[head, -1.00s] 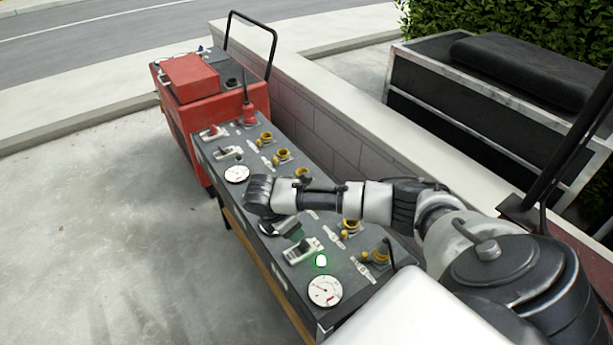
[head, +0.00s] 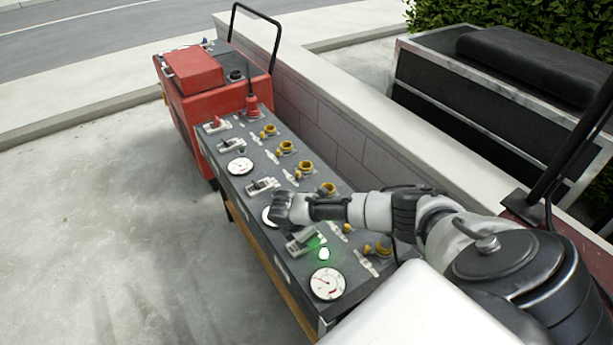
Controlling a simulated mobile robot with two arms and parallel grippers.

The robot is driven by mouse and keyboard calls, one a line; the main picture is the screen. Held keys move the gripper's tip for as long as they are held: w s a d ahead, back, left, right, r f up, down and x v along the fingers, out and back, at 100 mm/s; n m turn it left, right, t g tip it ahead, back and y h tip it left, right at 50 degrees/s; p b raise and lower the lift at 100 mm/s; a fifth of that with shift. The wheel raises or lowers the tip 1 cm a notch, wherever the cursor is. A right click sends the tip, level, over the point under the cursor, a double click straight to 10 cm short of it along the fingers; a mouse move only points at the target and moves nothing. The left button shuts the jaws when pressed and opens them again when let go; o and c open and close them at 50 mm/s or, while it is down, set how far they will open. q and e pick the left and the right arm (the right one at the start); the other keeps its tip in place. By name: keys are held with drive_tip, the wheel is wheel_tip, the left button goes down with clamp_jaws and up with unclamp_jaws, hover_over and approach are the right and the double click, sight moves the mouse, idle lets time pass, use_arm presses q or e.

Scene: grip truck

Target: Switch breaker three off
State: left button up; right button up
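The breakers sit on the dark top panel (head: 262,158) of a long box. One breaker (head: 231,147) is near the far end, beside a red-handled switch (head: 216,125). Another breaker (head: 262,187) is mid-panel, just left of and beyond my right gripper. A nearer breaker (head: 304,241) is just below the gripper, with a lit green lamp (head: 324,254) beside it. No breaker numbers are readable. My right gripper (head: 278,213) is over the panel between the last two breakers and partly covers a white gauge (head: 267,217). Its fingers are too small and dark to read. My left gripper is not in view.
Yellow sockets (head: 305,167) line the panel's wall side. A red generator (head: 196,85) stands at the far end. A low block wall (head: 330,130) runs along the right. A black case (head: 480,100) lies beyond it. The pavement (head: 100,240) at left is clear.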

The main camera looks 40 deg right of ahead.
drive_tip(key=c, duration=0.9)
